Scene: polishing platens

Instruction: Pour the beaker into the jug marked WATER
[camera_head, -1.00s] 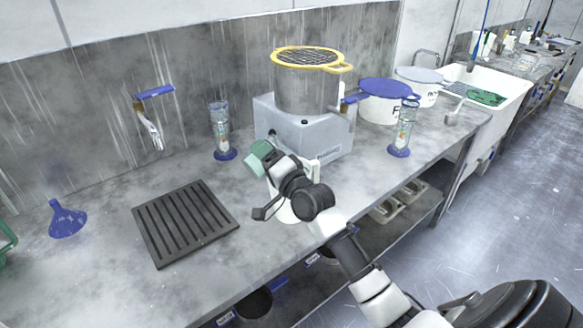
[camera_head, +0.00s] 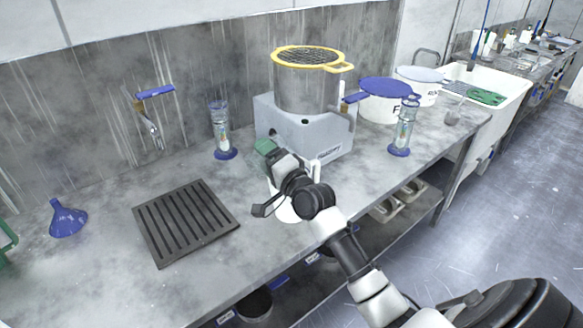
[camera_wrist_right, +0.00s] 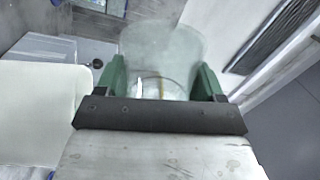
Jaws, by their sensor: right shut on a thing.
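My right gripper (camera_head: 268,150) is above the counter in front of the grey machine. In the right wrist view, its green fingers (camera_wrist_right: 162,82) are shut on a clear, greenish beaker (camera_wrist_right: 165,48). A little pale content with a yellowish streak shows low in the beaker. In the head view the beaker is hard to make out against the counter. A white jug (camera_head: 286,212) stands behind and below my right wrist, mostly hidden by it. A large white shape at the left of the wrist view looks like this jug (camera_wrist_right: 38,115). No WATER marking is readable.
The grey machine (camera_head: 290,130) carries a steel pot with a yellow-rimmed sieve (camera_head: 308,56). Glass cylinders stand left (camera_head: 222,132) and right (camera_head: 404,128) of it. A black slotted mat (camera_head: 185,222) and blue funnel (camera_head: 67,217) lie left. White tubs (camera_head: 380,108) stand back right.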

